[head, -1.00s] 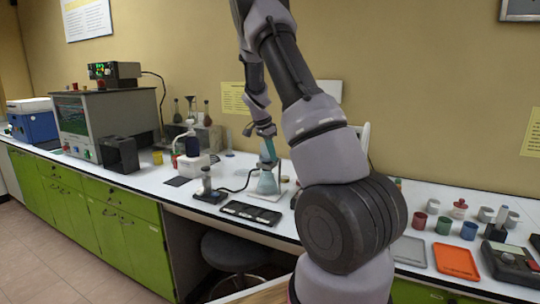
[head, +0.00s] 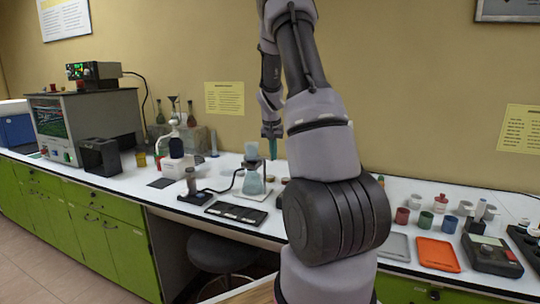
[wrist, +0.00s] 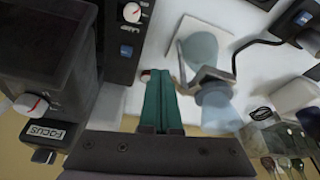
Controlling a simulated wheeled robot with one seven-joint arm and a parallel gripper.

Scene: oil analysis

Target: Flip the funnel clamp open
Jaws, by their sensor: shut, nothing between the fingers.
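The glass funnel (head: 251,152) stands upright above a pale blue flask (head: 254,184) on a small white stand on the bench. In the wrist view the funnel (wrist: 216,106) is a translucent blue cup, with the flask (wrist: 201,48) beyond it. A grey metal clamp (wrist: 207,76) sits between the two, at the funnel's neck. I cannot tell whether it is open or closed. My gripper (head: 273,155) has teal fingers pressed together, empty, just right of the funnel. In the wrist view my gripper (wrist: 160,80) points beside the clamp, apart from it.
A dark instrument with a FOCUS knob (wrist: 45,105) is close on the left in the wrist view. A black tray (head: 236,213) lies in front of the flask. A small device with a cable (head: 193,188) stands left of it. Cups and an orange tray (head: 437,254) are at right.

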